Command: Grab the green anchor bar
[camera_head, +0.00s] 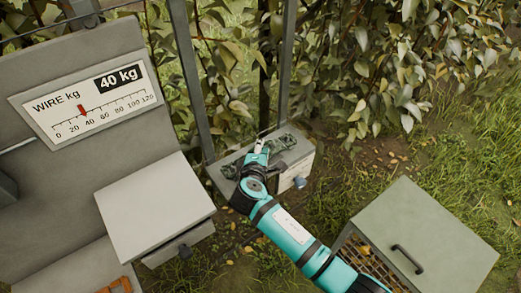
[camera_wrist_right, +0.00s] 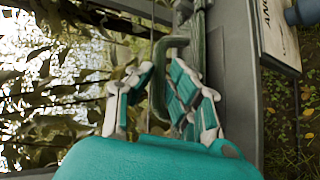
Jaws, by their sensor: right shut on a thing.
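The green anchor bar (camera_wrist_right: 196,40) is a bent, worn green bar in the right wrist view. It runs down between the fingers of my right gripper (camera_wrist_right: 160,92), which is shut on it. In the head view the bar (camera_head: 284,142) shows partly on top of a small grey box (camera_head: 303,170) by the fence. My right gripper (camera_head: 258,160) reaches it there, and my teal arm hides part of the box. My left gripper is in neither view.
A grey panel carries a gauge (camera_head: 92,98) reading "WIRE kg" and "40 kg". A grey box (camera_head: 155,205) stands below it. A green-lidded mesh crate (camera_head: 425,240) stands at the lower right. Fence posts (camera_head: 190,75) and foliage stand behind; grass lies at the right.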

